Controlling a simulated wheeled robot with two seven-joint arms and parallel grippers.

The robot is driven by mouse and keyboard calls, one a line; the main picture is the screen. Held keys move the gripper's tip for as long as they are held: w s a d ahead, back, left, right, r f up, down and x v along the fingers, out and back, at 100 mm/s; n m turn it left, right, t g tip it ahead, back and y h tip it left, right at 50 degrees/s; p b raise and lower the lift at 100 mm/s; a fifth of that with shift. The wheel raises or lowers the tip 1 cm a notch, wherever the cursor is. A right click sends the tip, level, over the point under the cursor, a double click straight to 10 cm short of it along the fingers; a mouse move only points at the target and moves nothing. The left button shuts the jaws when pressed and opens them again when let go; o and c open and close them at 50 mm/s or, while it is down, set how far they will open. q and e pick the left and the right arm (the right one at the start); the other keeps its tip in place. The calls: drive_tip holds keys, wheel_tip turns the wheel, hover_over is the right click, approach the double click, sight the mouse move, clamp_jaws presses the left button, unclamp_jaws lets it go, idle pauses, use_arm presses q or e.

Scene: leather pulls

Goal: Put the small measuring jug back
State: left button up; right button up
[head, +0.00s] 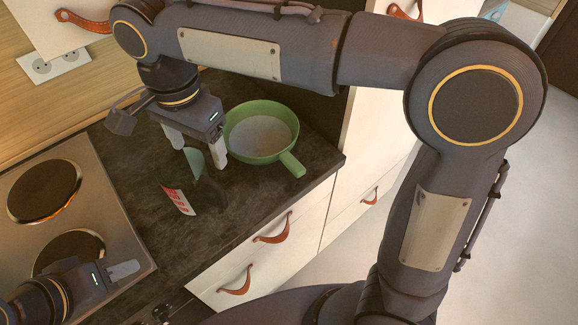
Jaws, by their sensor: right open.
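What looks like the small measuring jug (178,199), a dark, see-through vessel with a white and red marked panel, is on the dark worktop. Its outline is hard to make out. My right gripper (198,156) is open above its far side, fingers pointing down. A grey-green curved piece shows between and below the fingers; I cannot tell if it is part of the jug. No grip on the jug shows.
A green pan (232,135) stands just right of my right gripper, handle toward the worktop's front edge. A steel hob (108,205) with dark plates is at the left. White drawers (250,275) with leather pulls are below. Bare worktop (225,225) lies in front of the jug.

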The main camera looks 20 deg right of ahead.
drive_tip(key=shift+d, duration=0.1)
drive_tip(key=s+d+f+n+t+y, duration=0.1)
drive_tip(key=s+d+n, duration=0.1)
drive_tip(key=d, duration=0.6)
drive_tip(key=s+d+f+n+y, duration=0.1)
drive_tip(key=s+d+y, duration=0.1)
drive_tip(key=d, duration=0.5)
drive_tip(key=s+d+f+n+t, duration=0.4)
drive_tip(key=s+d+f, duration=0.4)
drive_tip(key=s, duration=0.1)
drive_tip(key=shift+s+y, duration=0.3)
drive_tip(key=shift+s, duration=0.05)
drive_tip(key=shift+r+t, duration=0.1)
drive_tip(key=shift+t, duration=0.2)
